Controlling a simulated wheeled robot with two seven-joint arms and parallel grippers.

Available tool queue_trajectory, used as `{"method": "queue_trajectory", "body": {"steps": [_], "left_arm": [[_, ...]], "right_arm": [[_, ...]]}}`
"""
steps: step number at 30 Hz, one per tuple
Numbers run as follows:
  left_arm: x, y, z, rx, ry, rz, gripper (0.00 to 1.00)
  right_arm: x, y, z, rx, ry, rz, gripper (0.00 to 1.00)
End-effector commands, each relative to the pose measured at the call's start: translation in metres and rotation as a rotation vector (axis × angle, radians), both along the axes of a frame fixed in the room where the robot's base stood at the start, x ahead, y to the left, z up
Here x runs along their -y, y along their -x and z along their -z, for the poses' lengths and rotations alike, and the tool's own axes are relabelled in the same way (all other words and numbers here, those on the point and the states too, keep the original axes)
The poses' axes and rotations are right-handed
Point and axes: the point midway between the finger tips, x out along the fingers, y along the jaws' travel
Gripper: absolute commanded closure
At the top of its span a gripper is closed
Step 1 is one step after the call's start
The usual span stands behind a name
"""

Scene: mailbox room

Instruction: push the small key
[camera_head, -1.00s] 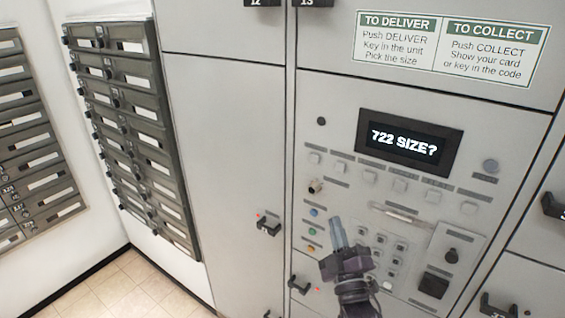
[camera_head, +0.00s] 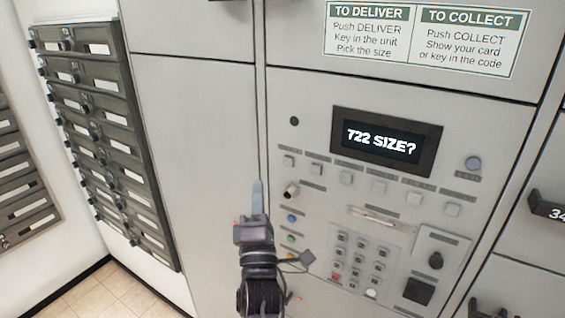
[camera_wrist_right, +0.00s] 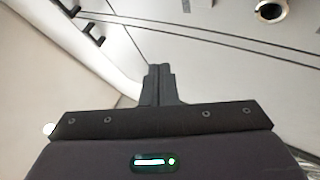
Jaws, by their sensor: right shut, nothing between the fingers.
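The control panel's display (camera_head: 387,142) reads "722 SIZE?". Left of the keypad (camera_head: 358,257) is a column of small round keys: a blue one (camera_head: 292,218), a green one (camera_head: 291,238) and an orange one (camera_head: 290,256). Their labels are too small to read, so I cannot tell which is the small key. My right gripper (camera_head: 257,184) is shut and empty, its fingertips left of this column, near the vertical door seam. In the wrist view its fingers (camera_wrist_right: 160,71) point at a bare grey face. My left gripper is not in view.
A row of square keys (camera_head: 345,178) runs below the display. A round metal fitting (camera_head: 291,190) sticks out above the blue key and a similar one shows in the wrist view (camera_wrist_right: 271,11). Wall mailboxes (camera_head: 105,130) stand at left. The grey door left of the seam is mostly bare.

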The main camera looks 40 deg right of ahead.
Motion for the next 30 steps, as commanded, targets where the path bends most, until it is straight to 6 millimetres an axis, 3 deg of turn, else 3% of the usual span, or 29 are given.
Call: {"method": "queue_trajectory", "body": {"steps": [8,21,30], "left_arm": [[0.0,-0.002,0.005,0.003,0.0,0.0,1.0],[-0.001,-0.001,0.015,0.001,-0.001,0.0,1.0],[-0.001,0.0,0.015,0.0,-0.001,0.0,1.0]], "right_arm": [[0.013,-0.006,0.002,0.0,0.003,0.0,1.0],[0.067,-0.028,0.0,0.0,0.002,0.0,1.0],[0.081,-0.034,0.0,0.001,0.001,-0.002,1.0]]}}
